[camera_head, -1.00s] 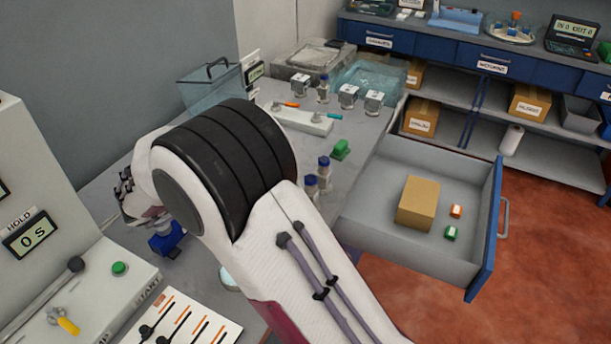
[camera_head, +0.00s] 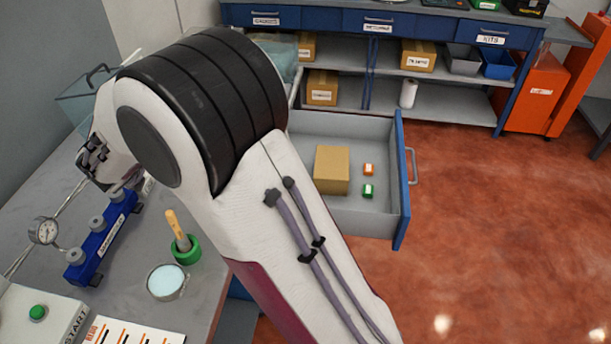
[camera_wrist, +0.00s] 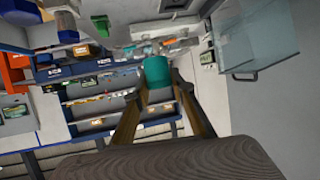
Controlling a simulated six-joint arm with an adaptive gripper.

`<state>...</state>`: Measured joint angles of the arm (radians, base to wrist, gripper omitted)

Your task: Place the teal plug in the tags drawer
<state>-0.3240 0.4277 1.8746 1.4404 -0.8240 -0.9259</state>
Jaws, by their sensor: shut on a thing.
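The teal plug (camera_wrist: 157,74) shows in the wrist view between the two fingers of my gripper (camera_wrist: 157,82), which is shut on it. The plug is held up in the air, with shelves and benches seen far behind it. In the head view my arm's large black and white joint hides the fingers and the plug. An open drawer (camera_head: 402,185) with a blue front stands right of my arm in the head view. A label on this drawer does not show, so I cannot tell whether it is the tags drawer.
A blue shelf unit (camera_head: 440,25) stands behind.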

